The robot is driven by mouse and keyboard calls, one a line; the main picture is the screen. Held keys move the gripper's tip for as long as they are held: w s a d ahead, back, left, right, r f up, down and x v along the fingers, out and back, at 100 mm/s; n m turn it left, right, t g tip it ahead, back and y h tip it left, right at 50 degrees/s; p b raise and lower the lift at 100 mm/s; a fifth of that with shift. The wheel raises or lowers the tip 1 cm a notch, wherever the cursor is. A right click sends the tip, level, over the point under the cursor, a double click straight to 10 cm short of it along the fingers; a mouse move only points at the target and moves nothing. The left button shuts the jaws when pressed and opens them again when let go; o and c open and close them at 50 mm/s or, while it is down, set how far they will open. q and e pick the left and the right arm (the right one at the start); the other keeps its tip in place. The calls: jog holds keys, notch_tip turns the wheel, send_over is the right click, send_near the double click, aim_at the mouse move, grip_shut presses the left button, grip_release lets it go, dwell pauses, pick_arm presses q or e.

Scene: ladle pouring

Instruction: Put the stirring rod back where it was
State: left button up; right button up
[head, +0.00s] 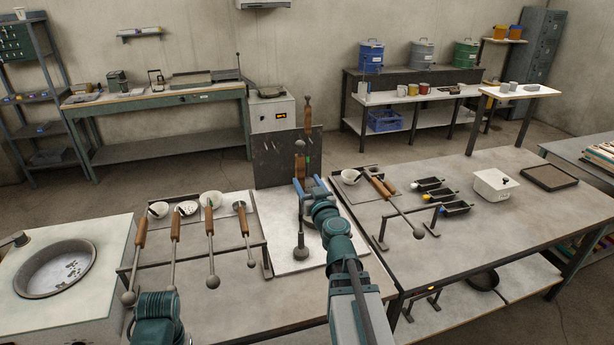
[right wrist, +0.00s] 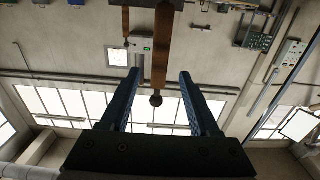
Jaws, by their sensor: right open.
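A stirring rod with a wooden handle (head: 300,166) stands upright in front of a dark panel, its round end (head: 300,253) low over the pale board. My right gripper (head: 309,187), with blue fingers, is open at the lower part of this handle. In the right wrist view the handle (right wrist: 161,50) shows in line with the gap between the open fingers (right wrist: 158,98); I cannot tell whether they touch it. A second wooden handle (head: 307,113) stands upright behind. Only a teal link of my left arm shows at the bottom left; its gripper is out of view.
A left rack (head: 190,246) holds several wooden-handled rods near white bowls (head: 210,199). A right rack (head: 381,243) holds more rods, beside small black moulds (head: 428,184). A white box (head: 494,186) and dark tray (head: 549,177) stand farther right. The right table's front is clear.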

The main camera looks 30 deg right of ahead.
jog(key=shift+s+a, duration=0.15)
jog(key=shift+s, duration=0.4)
